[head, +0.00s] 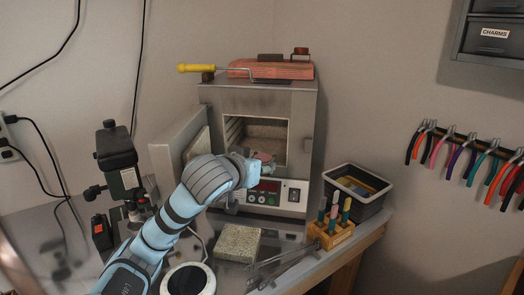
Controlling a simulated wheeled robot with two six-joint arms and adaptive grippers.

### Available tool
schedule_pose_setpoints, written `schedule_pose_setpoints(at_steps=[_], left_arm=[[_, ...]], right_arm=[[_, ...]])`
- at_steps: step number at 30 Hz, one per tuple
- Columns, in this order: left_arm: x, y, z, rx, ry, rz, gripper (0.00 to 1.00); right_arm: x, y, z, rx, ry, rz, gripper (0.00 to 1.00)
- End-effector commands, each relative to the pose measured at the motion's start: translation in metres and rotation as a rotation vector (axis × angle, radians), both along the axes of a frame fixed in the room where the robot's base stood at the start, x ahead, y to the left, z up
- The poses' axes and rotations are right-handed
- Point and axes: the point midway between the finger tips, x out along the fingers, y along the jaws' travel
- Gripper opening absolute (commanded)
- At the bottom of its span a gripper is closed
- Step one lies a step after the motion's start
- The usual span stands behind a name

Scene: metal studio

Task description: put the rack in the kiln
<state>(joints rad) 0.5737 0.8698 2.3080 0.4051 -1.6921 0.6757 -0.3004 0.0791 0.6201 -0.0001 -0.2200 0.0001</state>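The kiln (309,125) stands at the back of the bench, with its door (172,152) swung open to the left and its pale chamber showing. My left gripper (262,168) is at the front of the kiln opening, at its lower right. My own wrist covers much of the gripper, so I cannot tell if its fingers are open or shut. A small pinkish-grey thing shows just beyond the gripper, at the opening; it may be the rack, but it is too small to tell whether it is held. My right gripper is not in view.
A speckled block (238,243) lies on the bench before the kiln, near tongs (285,268) and a wooden tool holder (331,235). A dark bin (357,203) stands right of the kiln. A microscope-like device (118,160) stands left. Pliers (467,158) hang on the right wall.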

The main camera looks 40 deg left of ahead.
Motion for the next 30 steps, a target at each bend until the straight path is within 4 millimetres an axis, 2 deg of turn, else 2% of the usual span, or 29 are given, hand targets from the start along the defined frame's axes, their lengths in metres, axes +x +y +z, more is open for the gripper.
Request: schedule_pose_setpoints(at_steps=[5, 8, 14, 24, 30], left_arm=[[-0.005, 0.016, 0.014, -0.003, 0.001, 0.132, 0.18], [0.002, 0.022, 0.015, -0.002, 0.004, 0.148, 0.18], [0.040, 0.043, 0.015, -0.001, 0.008, 0.146, 0.18], [0.121, 0.088, 0.017, 0.000, 0.005, 0.144, 0.18], [0.149, 0.103, 0.016, 0.001, 0.005, 0.144, 0.18]], right_arm=[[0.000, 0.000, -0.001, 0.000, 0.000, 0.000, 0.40], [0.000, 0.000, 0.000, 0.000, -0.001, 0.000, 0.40], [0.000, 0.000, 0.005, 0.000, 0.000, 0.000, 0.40], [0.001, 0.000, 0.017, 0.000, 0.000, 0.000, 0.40], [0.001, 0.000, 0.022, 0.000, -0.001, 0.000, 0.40]])
